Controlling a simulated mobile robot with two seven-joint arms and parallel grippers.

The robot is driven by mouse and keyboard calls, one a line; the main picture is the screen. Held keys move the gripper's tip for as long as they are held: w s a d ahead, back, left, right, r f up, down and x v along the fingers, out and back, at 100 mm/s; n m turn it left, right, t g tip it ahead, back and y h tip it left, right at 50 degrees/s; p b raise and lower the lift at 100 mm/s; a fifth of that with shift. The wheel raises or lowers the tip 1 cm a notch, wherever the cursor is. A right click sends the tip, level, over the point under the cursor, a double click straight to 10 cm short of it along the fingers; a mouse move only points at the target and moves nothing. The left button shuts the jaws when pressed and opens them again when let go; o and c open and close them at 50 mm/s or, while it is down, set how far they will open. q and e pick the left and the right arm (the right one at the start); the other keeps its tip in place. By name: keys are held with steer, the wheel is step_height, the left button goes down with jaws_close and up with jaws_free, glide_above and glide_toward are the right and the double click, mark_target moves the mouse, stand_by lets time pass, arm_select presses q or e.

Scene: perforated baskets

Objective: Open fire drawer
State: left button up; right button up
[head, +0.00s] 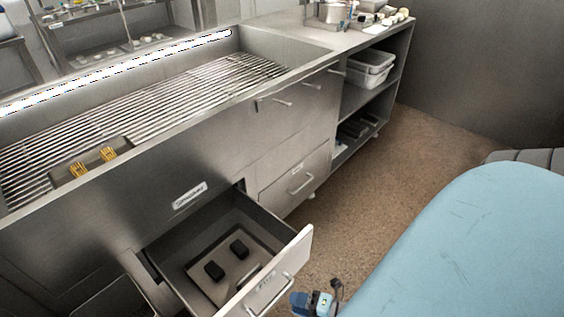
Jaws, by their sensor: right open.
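My right gripper (314,302), blue and black, is at the bottom edge, just right of the drawer front near the handle. It is open and looks apart from the handle, with nothing seen in it. My left gripper is not in view.
A closed drawer (296,180) with a handle is farther right in the counter. Open shelves (362,108) with white tubs are beyond it. Brown floor (400,190) is clear between the counter and a large light blue surface (480,250) at right.

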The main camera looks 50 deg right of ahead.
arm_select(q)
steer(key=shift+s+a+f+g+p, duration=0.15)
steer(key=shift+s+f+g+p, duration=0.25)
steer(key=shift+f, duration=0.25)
arm_select(e)
steer(key=v, duration=0.7)
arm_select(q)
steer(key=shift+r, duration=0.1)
arm_select(e)
steer(key=shift+s, duration=0.1)
